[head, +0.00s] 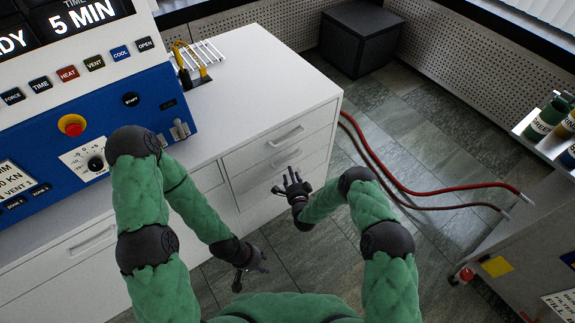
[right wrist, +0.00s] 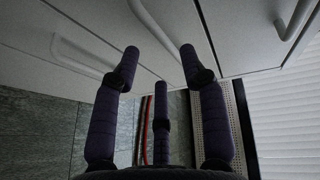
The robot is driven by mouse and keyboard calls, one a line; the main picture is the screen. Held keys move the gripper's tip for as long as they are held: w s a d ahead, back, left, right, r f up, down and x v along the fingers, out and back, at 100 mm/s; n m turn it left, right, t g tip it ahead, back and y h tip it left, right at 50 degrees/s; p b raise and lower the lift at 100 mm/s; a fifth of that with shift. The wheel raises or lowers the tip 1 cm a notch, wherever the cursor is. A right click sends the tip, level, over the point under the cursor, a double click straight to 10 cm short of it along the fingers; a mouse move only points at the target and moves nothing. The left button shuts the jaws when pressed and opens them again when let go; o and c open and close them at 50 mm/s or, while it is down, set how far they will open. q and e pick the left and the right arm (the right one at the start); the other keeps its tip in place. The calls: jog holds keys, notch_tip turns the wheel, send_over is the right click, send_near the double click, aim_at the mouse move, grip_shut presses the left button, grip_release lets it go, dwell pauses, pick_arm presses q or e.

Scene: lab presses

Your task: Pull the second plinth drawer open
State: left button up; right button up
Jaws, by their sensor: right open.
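The white plinth (head: 255,180) has a stack of drawers on its front, each with a bar handle. The second drawer from the top (head: 262,166) is shut, with its handle (head: 285,159) clear in the head view. My right gripper (head: 294,180) is open and empty, just below that handle in the picture, in front of the lower drawer. In the right wrist view its spread fingers (right wrist: 158,62) point at the drawer fronts, with a handle (right wrist: 152,22) just beyond the fingertips; contact cannot be told. My left gripper (head: 250,276) is low, with fingers apart and empty, away from the drawers.
The top drawer's handle (head: 287,135) is above. A blue and white press (head: 110,130) stands on the plinth at left. Red hoses (head: 400,185) cross the tiled floor towards a grey machine (head: 520,240) at right. A dark box (head: 360,40) stands at the back. Floor before the drawers is mostly free.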

aim_at(287, 163)
jog(key=b+x, duration=0.2)
jog(key=x, duration=0.5)
jog(key=shift+s+f, duration=0.1)
jog(key=shift+f, duration=0.05)
jog(key=shift+w+b, duration=0.35)
jog(key=shift+w, duration=0.15)
grip_shut()
